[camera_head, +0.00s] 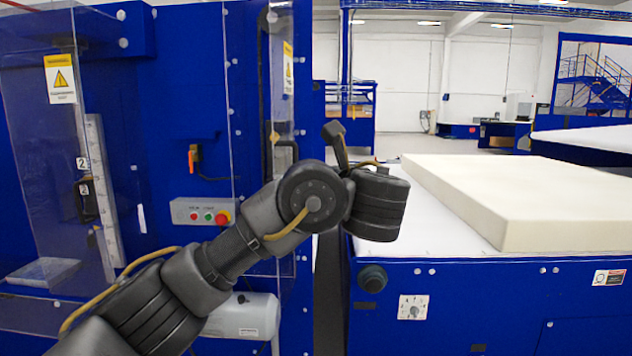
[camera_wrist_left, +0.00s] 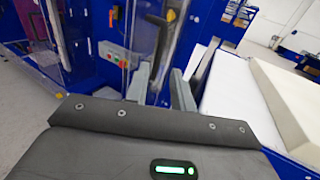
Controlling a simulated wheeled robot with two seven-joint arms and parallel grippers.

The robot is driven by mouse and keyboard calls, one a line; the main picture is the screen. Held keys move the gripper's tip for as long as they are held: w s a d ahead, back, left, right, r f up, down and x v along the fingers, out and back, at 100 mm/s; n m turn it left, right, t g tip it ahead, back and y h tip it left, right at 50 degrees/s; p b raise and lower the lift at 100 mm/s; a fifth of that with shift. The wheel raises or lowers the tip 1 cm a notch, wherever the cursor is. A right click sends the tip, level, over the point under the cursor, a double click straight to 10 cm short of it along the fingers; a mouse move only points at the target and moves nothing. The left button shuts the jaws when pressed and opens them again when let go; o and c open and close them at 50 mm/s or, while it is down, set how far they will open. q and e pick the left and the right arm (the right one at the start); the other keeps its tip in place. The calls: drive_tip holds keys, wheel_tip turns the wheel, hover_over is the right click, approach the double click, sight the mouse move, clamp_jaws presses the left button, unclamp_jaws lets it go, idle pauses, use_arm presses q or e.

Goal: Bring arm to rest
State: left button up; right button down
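My left arm (camera_head: 205,275) comes in from the lower left of the head view and reaches up to the middle, in front of the blue machine. Its dark wrist end (camera_head: 378,203) is raised by the left corner of the white-topped table. The fingers are hidden in the head view. In the left wrist view my left gripper (camera_wrist_left: 161,82) shows two grey fingers standing apart, with nothing seen between them. My right arm and gripper are not in view.
A blue machine (camera_head: 160,110) with clear panels and a button box (camera_head: 203,211) stands at left. A thick cream foam block (camera_head: 530,195) lies on the white-topped blue table (camera_head: 430,220) at right. A narrow gap separates machine and table.

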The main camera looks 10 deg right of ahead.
use_arm(q)
drive_tip(key=shift+v, duration=0.85)
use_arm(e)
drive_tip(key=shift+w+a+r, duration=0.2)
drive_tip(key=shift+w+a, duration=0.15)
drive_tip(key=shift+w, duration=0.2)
use_arm(q)
drive_tip(key=shift+a, duration=0.1)
